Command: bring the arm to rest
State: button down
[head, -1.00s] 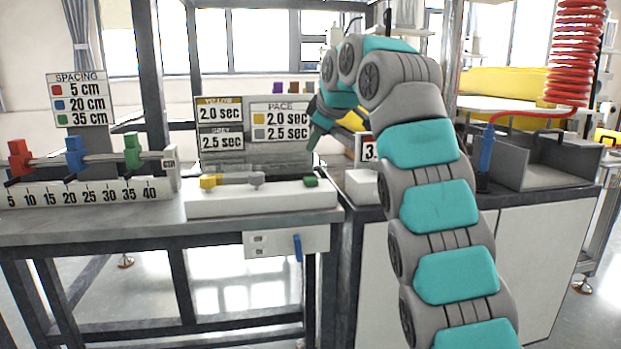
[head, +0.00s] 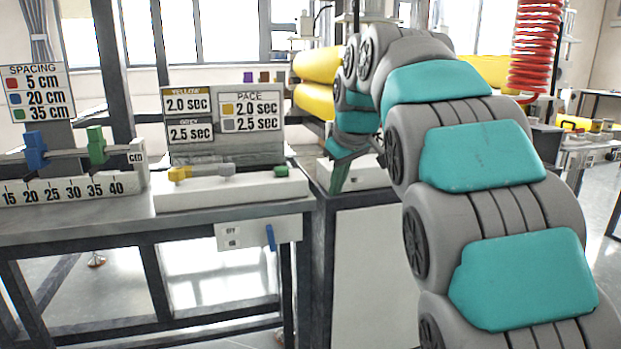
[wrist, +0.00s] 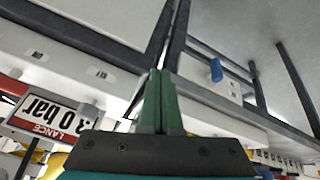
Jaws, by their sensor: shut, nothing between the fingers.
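My arm reaches in from the lower right of the head view, its teal and grey links bending over at the top. My gripper (head: 337,176) hangs pointing down at the right end of the bench, by the gap beside the white-fronted cabinet. In the wrist view its two green fingers (wrist: 161,95) lie side by side, shut and empty. I cannot tell the exact clearance between the fingertips and the bench edges.
The slider box (head: 232,189) with a yellow knob stands left of my gripper, before the pace sign (head: 250,112). The spacing scale (head: 70,188) is farther left. A blue lever (head: 270,237) hangs below. A red coiled hose (head: 536,45) hangs right. A lance sign (wrist: 47,115) shows upside down.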

jog(key=s+d+f+m+g, duration=0.2)
jog(key=s+f, duration=0.7)
jog(key=s, duration=0.5)
jog(key=s+d+f+m+g+h, duration=0.1)
jog(key=s+d+f+m+g, duration=0.1)
jog(key=s+f, duration=0.6)
jog(key=s+d+f+m+g, duration=0.3)
jog(key=s+f, duration=0.6)
jog(key=s, duration=1.1)
jog(key=d, duration=0.2)
jog(key=shift+s+d+f+m+h, duration=0.3)
jog(key=shift+d+f, duration=0.05)
